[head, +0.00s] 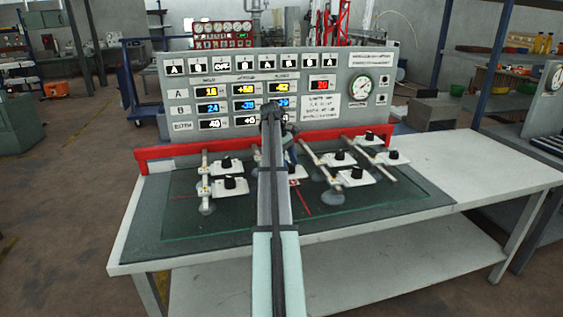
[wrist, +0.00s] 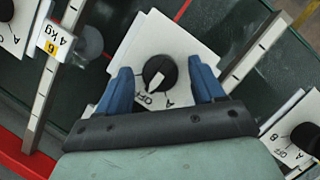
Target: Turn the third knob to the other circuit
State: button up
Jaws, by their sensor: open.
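In the wrist view a black round knob (wrist: 160,73) with a white pointer sits on a white plate (wrist: 148,40). The pointer is angled down-left, towards the "OFF" mark; an "A" mark is to its right. My gripper (wrist: 160,66) is open, with one blue finger on each side of the knob and visible gaps between. Whether the fingers are down at knob height is unclear. In the head view my arm hides most of my gripper and this knob; part of its plate (head: 298,172) shows right of the arm. The third indicator (head: 222,65) in the panel's top row reads OFF.
Other knobs on white plates stand close by: left (head: 229,183) and right (head: 355,174) in the head view. A red rail (head: 170,151) and the grey panel (head: 330,62) stand behind. The bench's right end is clear.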

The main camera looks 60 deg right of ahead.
jog(key=n, duration=0.2)
jog(key=n+h, duration=0.1)
jog(key=n, duration=0.1)
jog(key=shift+a+h, duration=0.2)
jog(key=shift+h, duration=0.1)
jog(key=n, duration=0.2)
jog(key=n+t+h, duration=0.1)
jog(key=n, duration=0.1)
jog(key=shift+s+a+n+h, duration=0.1)
jog(key=shift+s+n+h, duration=0.05)
jog(key=shift+n+h, duration=0.15)
jog(key=v, duration=1.4)
jog(key=shift+w+a+f+n+t+h, duration=0.45)
jog(key=shift+w+a+f, duration=1.15)
jog(key=shift+w, duration=2.35)
jog(key=shift+w+a+f+n+t+h, duration=0.15)
jog(key=shift+w+a+f+t+h, duration=0.6)
jog(key=shift+w+a, duration=2.4)
jog(key=shift+w+a+f+n+t+h, duration=0.35)
jog(key=shift+w+a+f, duration=0.9)
jog(key=shift+w, duration=3.5)
jog(key=shift+d+f, duration=0.1)
jog(key=shift+d, duration=0.05)
